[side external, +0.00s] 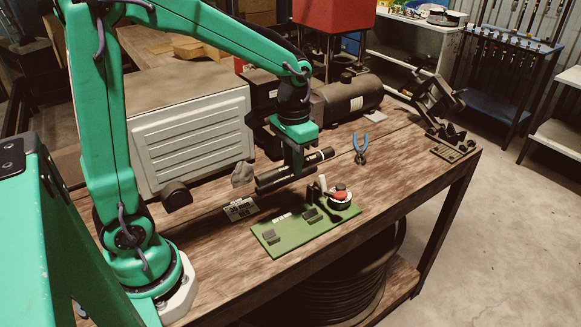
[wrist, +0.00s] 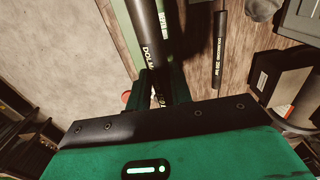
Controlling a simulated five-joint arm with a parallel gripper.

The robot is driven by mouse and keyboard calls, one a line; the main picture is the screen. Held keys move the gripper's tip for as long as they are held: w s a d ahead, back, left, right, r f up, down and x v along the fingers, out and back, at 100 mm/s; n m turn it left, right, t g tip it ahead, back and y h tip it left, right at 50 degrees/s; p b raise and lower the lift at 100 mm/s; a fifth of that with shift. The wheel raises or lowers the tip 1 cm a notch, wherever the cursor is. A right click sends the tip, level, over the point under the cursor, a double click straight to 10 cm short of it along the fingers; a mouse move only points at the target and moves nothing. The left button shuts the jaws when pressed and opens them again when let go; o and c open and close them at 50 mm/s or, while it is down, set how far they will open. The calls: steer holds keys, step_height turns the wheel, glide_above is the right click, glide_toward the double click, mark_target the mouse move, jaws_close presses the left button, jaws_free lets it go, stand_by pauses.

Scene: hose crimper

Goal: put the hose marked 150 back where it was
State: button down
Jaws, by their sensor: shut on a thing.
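My gripper (side external: 297,172) is shut on a black hose (side external: 272,181), held above the bench behind the green board (side external: 285,240). In the wrist view the held hose (wrist: 147,35) runs up from between my fingers (wrist: 164,88). It bears pale lettering, partly hidden by the fingers; I cannot read a 150 on it. A second, thinner-looking dark hose (wrist: 219,50) lies on the bench to the right in the wrist view. Its small print is too blurred to read surely. The green board carries dark blocks, a lever and a red button (side external: 339,195).
Blue-handled pliers (side external: 361,148) lie to the right of my gripper. A ribbed pale case (side external: 190,138) and a black tank (side external: 347,96) stand behind. The bench's right part has bare wood.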

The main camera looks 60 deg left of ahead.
steer(key=w+a, duration=0.7)
steer(key=a, duration=0.1)
glide_toward(298, 194)
steer(key=shift+f, duration=3.2)
steer(key=shift+f, duration=0.15)
steer(key=c, duration=1.3)
jaws_free()
steer(key=shift+o, duration=0.2)
step_height(298, 194, up, 12)
steer(key=shift+r, duration=0.2)
